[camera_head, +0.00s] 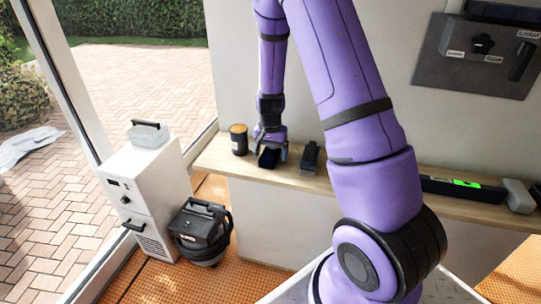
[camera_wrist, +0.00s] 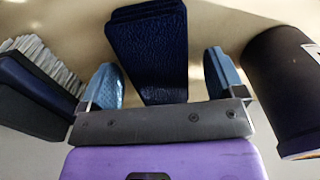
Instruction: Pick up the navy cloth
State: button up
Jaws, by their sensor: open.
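The navy cloth (camera_head: 268,158) lies folded on the wooden shelf (camera_head: 345,190) below my gripper (camera_head: 270,146). In the wrist view the cloth (camera_wrist: 148,48) is a dark blue, textured, layered block. It stands between the two blue finger pads of my gripper (camera_wrist: 162,78), with a gap on each side. The fingers are apart and hold nothing. The part of the cloth nearest the palm is hidden behind the gripper body.
A dark canister (camera_head: 238,140) stands left of the cloth, and a dark brush (camera_head: 309,156) lies right of it. Both are close to my fingers; the wrist view shows the brush (camera_wrist: 38,85) and canister (camera_wrist: 285,85) on opposite sides. The wall rises behind the shelf.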

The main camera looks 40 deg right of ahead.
jog(key=c, duration=1)
jog(key=shift+r, duration=0.1)
